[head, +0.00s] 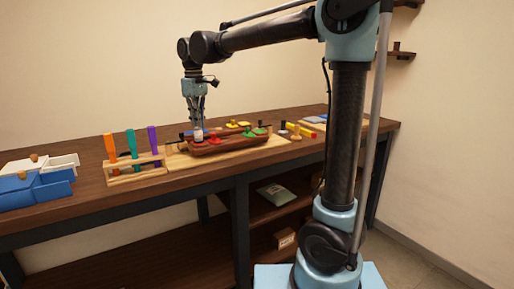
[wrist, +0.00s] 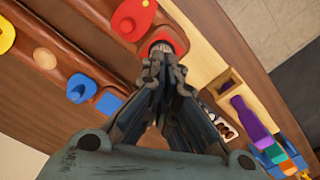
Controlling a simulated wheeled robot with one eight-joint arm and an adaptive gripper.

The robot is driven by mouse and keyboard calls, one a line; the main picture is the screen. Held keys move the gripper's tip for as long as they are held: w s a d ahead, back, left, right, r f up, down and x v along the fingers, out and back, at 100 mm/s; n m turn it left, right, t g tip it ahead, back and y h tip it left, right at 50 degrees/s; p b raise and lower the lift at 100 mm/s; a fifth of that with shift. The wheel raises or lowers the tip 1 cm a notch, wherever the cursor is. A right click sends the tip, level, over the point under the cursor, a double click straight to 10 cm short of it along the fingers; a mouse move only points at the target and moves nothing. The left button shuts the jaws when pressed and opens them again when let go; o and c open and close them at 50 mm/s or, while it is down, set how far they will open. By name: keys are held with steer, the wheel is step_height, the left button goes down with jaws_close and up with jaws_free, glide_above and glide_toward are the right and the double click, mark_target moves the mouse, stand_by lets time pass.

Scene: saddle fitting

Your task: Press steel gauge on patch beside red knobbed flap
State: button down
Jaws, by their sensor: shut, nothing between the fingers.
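The brown saddle-like body (head: 232,144) lies on a light board on the bench. The red knobbed flap (wrist: 133,18) is at the top of the wrist view, left of a red patch (wrist: 148,48). A small silvery round piece, which looks like the steel gauge (wrist: 162,46), sits over that patch. It shows as a pale cylinder under my gripper in the head view (head: 197,134). My gripper (wrist: 160,62) is shut, pointing down with its tips right at the gauge. The tips hide part of gauge and patch, so I cannot tell whether they touch.
A blue knobbed flap (wrist: 80,88) and blue patch (wrist: 108,103) lie on the saddle, with a yellow flap (wrist: 5,33) beyond. A wooden rack (head: 135,173) with orange, teal and purple handles stands left of the saddle. A blue-and-white box (head: 35,185) is at far left.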

steer(key=shift+r, duration=2.6)
steer(key=s+d+f+m, duration=0.2)
steer(key=d+f, duration=0.2)
steer(key=d, duration=0.5)
steer(key=s+d+f+m+t, duration=0.1)
steer(key=s+d+f+m, duration=0.15)
steer(key=d, duration=0.65)
steer(key=s+d+f+m, duration=0.15)
steer(key=d+f, duration=0.25)
steer(key=d, duration=0.5)
steer(key=s+d+f+m, duration=0.3)
steer(key=s+d+f, duration=0.4)
steer(key=f, duration=0.3)
steer(key=s+d+f+m+t, duration=0.1)
steer(key=s+d+f+m, duration=0.2)
steer(key=s+d+f, duration=0.4)
step_height(320, 180, down, 3)
steer(key=shift+s+f, duration=0.1)
steer(key=shift+s, duration=0.05)
